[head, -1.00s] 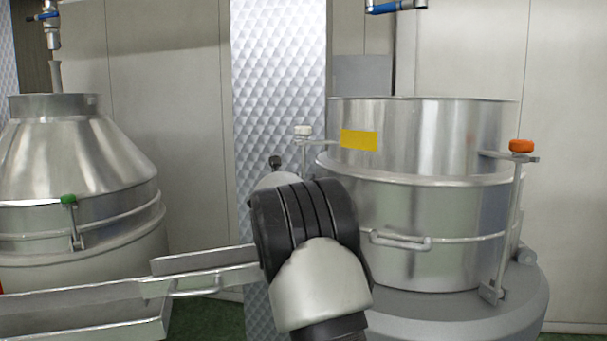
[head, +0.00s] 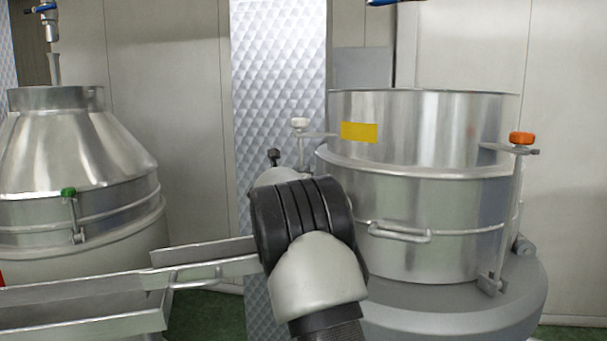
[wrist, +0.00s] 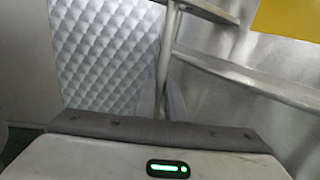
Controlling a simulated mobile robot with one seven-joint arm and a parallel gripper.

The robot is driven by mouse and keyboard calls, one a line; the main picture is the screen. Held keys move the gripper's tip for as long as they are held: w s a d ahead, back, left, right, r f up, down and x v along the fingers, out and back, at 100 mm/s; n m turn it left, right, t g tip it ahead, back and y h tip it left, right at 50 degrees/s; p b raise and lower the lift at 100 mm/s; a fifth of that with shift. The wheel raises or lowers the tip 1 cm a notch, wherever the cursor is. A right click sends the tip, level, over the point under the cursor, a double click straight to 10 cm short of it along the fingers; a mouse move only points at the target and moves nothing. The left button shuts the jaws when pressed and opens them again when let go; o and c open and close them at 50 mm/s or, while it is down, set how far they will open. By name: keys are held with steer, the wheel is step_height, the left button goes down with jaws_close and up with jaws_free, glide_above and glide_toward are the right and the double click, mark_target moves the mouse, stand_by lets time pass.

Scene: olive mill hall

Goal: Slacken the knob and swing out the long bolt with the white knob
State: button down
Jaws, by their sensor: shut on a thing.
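The long bolt with the white knob stands at the left side of the steel vessel (head: 420,195). Its white knob (head: 299,122) is just above the bracket arm (head: 320,134) in the head view. The bolt's rod (wrist: 168,60) runs down in the wrist view and passes out of sight behind the hand of my gripper (wrist: 165,150). In the head view my own arm covers the gripper and the lower rod. The white knob is outside the wrist view.
Another bolt with an orange knob (head: 521,138) stands at the vessel's right. A yellow label (head: 359,133) and a handle (head: 400,232) are on its front. At left are a metal trough (head: 90,290) and a conical vessel with a green knob (head: 68,191).

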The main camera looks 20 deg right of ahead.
steer(key=a+f+n+t+h+b, duration=0.1)
steer(key=a+n+b, duration=0.3)
steer(key=a+b, duration=0.4)
steer(key=shift+w+f+t+b, duration=0.4)
steer(key=shift+t+b, duration=0.1)
steer(key=shift+b, duration=0.2)
steer(key=c, duration=1.8)
jaws_free()
steer(key=shift+a, duration=0.1)
steer(key=b+v, duration=0.1)
steer(key=v, duration=0.3)
steer(key=r+b+v, duration=0.1)
steer(key=v, duration=0.3)
steer(key=r+v, duration=0.1)
steer(key=v, duration=0.4)
steer(key=shift+s+r+b, duration=0.25)
steer(key=shift+b, duration=0.15)
